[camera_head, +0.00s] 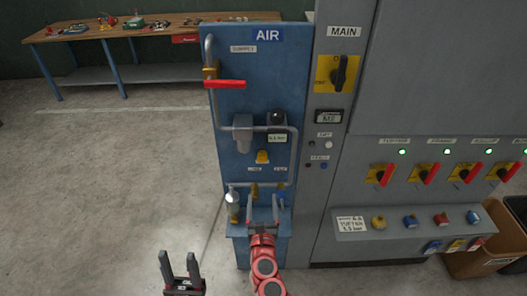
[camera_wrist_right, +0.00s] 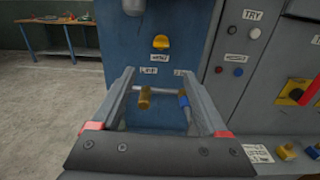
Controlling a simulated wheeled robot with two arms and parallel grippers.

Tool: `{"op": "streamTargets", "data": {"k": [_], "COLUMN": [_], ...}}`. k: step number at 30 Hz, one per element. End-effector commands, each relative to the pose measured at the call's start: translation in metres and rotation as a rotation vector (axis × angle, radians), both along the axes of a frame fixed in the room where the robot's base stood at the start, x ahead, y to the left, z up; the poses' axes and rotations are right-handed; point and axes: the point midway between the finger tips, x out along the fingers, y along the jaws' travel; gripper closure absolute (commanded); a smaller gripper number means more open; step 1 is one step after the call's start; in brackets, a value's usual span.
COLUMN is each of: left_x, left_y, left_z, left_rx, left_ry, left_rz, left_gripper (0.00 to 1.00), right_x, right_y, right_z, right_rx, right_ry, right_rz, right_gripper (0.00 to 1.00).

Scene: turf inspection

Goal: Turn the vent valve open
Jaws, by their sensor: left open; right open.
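The blue AIR panel (camera_head: 225,120) stands in the middle of the head view. I cannot tell which part is the vent valve. My right gripper (camera_head: 262,210) is open and empty in front of this pipe. My left gripper (camera_head: 180,264) is open and empty, lower left, over the floor.
A red lever (camera_head: 225,84) sticks out higher on the panel. A yellow knob (camera_head: 262,157) sits above the short pipe. The grey MAIN cabinet (camera_head: 420,90) with red-handled switches stands to the right. A workbench (camera_head: 130,30) is behind left. The floor at left is clear.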

Motion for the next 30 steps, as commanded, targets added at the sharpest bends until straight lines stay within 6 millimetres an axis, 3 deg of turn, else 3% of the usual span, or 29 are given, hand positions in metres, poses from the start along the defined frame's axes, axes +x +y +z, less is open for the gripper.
{"op": "streamTargets", "data": {"k": [5, 17, 24, 30], "left_x": [0.000, 0.000, 0.000, 0.000], "left_y": [0.000, 0.000, 0.000, 0.000], "left_z": [0.004, 0.006, -0.009, -0.022], "left_rx": [0.000, 0.000, 0.000, 0.000], "left_ry": [0.000, 0.000, 0.000, 0.000], "left_rz": [0.000, 0.000, 0.000, 0.000], "left_gripper": [0.50, 0.50, 0.50, 0.50], "right_x": [0.014, 0.092, 0.136, 0.162], "right_y": [-0.003, -0.002, -0.002, -0.001], "right_z": [0.003, 0.003, -0.001, -0.001], "right_rx": [-0.017, -0.012, -0.011, -0.010], "right_ry": [-0.006, -0.005, -0.006, -0.006], "right_rz": [-0.014, -0.012, -0.011, -0.008], "right_gripper": [0.23, 0.23, 0.23, 0.23]}}
